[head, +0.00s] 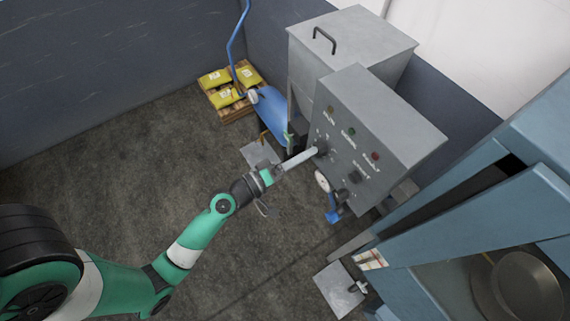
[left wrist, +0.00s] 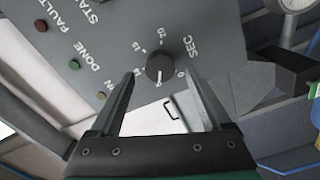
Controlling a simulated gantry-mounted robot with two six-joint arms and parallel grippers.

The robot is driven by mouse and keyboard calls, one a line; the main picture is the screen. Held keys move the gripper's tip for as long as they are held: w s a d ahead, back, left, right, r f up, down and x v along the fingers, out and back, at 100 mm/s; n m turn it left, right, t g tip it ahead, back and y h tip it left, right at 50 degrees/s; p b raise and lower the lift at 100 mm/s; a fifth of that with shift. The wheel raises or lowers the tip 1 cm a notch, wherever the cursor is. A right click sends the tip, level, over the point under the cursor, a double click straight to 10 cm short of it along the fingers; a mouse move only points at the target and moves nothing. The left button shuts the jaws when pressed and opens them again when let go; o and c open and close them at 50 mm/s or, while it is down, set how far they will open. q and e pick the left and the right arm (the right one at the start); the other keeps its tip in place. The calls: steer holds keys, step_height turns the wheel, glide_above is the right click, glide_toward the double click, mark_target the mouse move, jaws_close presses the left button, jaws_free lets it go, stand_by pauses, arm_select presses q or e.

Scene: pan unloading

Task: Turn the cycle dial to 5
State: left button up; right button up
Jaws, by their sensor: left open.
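The black round dial (left wrist: 160,67) on the grey control panel (left wrist: 215,30) fills the middle of the left wrist view. Numbers from 0 to 20 and the word SEC are printed around it. A white mark on the dial points at the 5. My left gripper (left wrist: 163,78) is open, with one finger on each side of the dial in the picture; I cannot tell whether they touch it. In the head view my left gripper (head: 308,155) reaches the left side of the panel (head: 390,135) and partly hides the dial. My right gripper is not in view.
Coloured lamps, one red (head: 376,156), a black knob (head: 355,178) and a gauge (head: 322,181) are on the machine. Yellow bags (head: 215,77) lie on a pallet behind. A blue cabinet (head: 460,215) with a pan (head: 530,285) stands right. The floor at left is clear.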

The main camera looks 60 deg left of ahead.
arm_select(q)
steer(key=s+b, duration=0.2)
steer(key=s, duration=0.7)
steer(key=shift+d+b, duration=0.15)
steer(key=shift+b, duration=0.15)
